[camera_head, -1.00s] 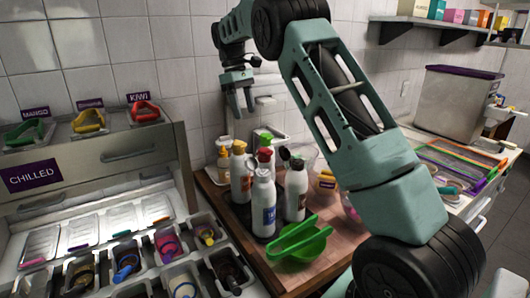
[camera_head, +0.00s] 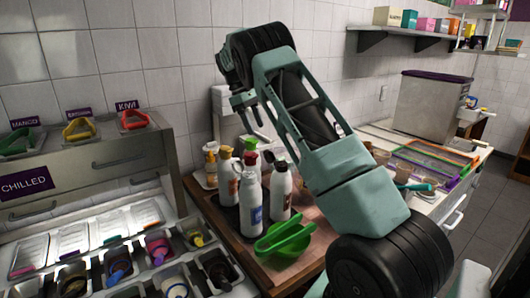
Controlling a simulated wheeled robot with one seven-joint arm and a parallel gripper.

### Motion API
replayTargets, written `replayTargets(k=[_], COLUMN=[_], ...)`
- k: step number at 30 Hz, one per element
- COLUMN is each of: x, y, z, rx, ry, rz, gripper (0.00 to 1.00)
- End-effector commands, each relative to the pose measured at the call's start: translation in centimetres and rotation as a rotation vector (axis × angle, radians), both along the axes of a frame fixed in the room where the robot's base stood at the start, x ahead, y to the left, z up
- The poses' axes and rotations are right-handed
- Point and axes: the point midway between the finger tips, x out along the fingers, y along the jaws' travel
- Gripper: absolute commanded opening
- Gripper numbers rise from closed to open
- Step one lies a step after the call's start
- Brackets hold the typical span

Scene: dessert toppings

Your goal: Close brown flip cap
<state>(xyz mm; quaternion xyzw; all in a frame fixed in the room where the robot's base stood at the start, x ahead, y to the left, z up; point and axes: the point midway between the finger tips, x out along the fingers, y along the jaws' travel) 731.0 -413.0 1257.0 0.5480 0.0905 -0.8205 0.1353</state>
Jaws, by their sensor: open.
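Several squeeze bottles stand on a dark tray on the wooden counter. The right white bottle (camera_head: 280,195) has a dark brown cap (camera_head: 281,166) that looks flipped up, though its details are small. Another pale bottle (camera_head: 228,190) with a brownish top stands behind on the left. My gripper (camera_head: 251,118) is open and empty, fingers down, in the air above and behind the bottles, touching none of them. My arm hides part of the area right of the bottles.
A green bowl with green tongs (camera_head: 285,238) stands in front of the bottles. Red-capped and green-capped bottles crowd behind. The chilled drawer unit (camera_head: 90,165) and topping bins (camera_head: 120,265) lie left. A tiled wall (camera_head: 180,60) is close behind my gripper.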

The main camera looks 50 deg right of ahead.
Motion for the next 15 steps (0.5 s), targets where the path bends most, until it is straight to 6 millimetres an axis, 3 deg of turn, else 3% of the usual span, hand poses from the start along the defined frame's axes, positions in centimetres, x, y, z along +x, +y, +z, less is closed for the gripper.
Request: replayTargets(k=[9, 15], x=[-2.4, -3.4], y=[-0.7, -1.1], z=[-5.7, -8.3], rx=[0.002, 0.001], ry=[0.004, 0.002], rz=[-0.002, -0.002], gripper=[0.61, 0.61])
